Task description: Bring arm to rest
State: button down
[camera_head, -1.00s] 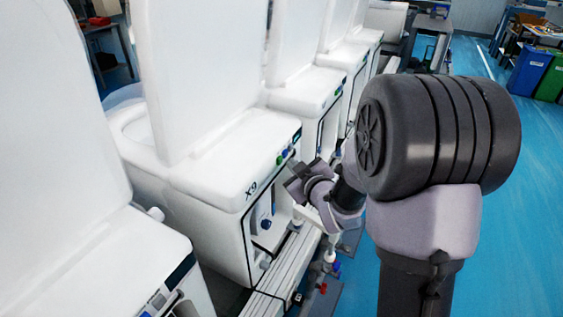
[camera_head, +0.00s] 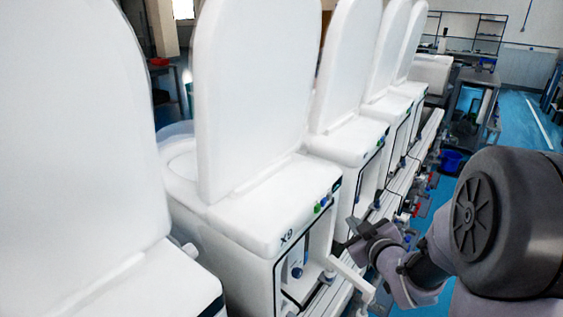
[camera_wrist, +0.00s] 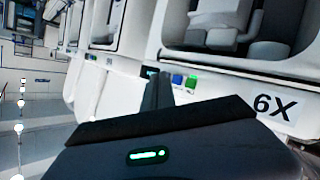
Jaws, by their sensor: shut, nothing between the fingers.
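My gripper (camera_head: 352,233) is at the lower right of the head view, with my arm reaching in from the right edge. It is beside the front upper corner of the white toilet unit marked X9 (camera_head: 262,228), near its green and blue buttons (camera_head: 322,204). I cannot tell the exact gap. In the wrist view the dark fingers (camera_wrist: 158,92) are together with nothing between them. Behind them show the blue and green buttons (camera_wrist: 183,81) and the label, sideways or upside down.
More white toilet units (camera_head: 348,138) with raised lids stand in a row toward the back. Another unit (camera_head: 150,285) is close at the lower left. A rail with fittings runs along the fronts. A blue bin (camera_head: 451,161) stands on the blue floor at the right, where there is free room.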

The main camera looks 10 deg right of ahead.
jog(key=s+a+r+m+g+h, duration=0.2)
jog(key=s+a+r+m+g, duration=0.3)
jog(key=s, duration=0.4)
jog(key=s+a+m+g+y, duration=0.1)
jog(key=s+a+m+y, duration=0.1)
jog(key=s+a, duration=0.4)
jog(key=s+a+r+m+g+y, duration=0.1)
jog(key=s+a, duration=0.5)
jog(key=s, duration=0.7)
jog(key=shift+a+m+g+y, duration=0.15)
jog(key=shift+m+g+y, duration=0.35)
jog(key=shift+m+g, duration=0.35)
jog(key=shift+r, duration=0.1)
